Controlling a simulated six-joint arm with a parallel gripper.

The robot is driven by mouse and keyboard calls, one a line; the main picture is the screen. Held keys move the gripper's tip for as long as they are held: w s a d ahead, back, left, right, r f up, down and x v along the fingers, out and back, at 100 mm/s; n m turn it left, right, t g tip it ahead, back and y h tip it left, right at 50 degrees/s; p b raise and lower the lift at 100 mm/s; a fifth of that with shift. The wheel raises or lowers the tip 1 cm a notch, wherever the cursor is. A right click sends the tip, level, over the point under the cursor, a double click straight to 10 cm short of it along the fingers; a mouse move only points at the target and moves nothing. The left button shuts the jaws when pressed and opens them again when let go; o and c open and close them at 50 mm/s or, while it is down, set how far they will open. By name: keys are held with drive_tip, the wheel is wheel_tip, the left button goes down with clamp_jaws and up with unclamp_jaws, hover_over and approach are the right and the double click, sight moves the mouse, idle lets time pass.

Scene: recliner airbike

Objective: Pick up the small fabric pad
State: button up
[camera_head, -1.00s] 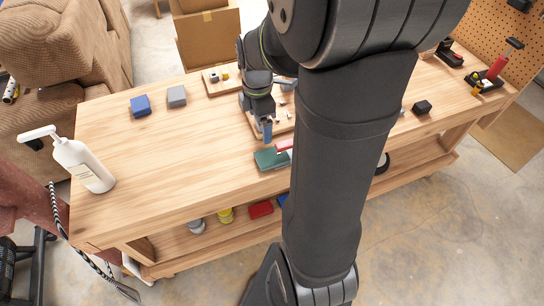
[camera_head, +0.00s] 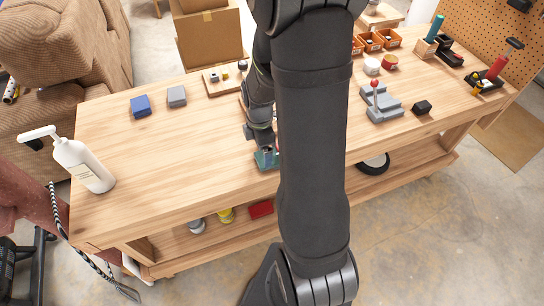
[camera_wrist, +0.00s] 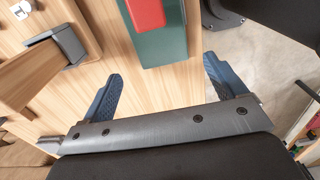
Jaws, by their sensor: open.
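My gripper (camera_wrist: 162,68) is open and empty in the wrist view, with its blue fingers spread. A flat dark green piece (camera_wrist: 168,48) lies ahead between the fingertips, with a red piece (camera_wrist: 146,14) on it. In the head view, the gripper (camera_head: 265,147) is low over the front edge of the table, at the green piece (camera_head: 264,161), which my arm partly hides. A small blue pad-like block (camera_head: 140,105) and a grey one (camera_head: 177,96) lie at the table's left. I cannot tell which of these is the fabric pad.
The wooden table (camera_head: 180,150) has clear room at front left. A white pump bottle (camera_head: 84,166) stands at its left end. A grey stepped block (camera_head: 381,105) and a small black block (camera_head: 422,107) lie to the right. A wooden piece with a grey bracket (camera_wrist: 70,43) shows in the wrist view.

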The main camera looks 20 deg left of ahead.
drive_tip(key=shift+d+f, duration=0.2)
drive_tip(key=shift+f, duration=2.15)
drive_tip(key=c, duration=1.2)
drive_tip(key=shift+o, duration=0.2)
drive_tip(key=shift+r, duration=0.1)
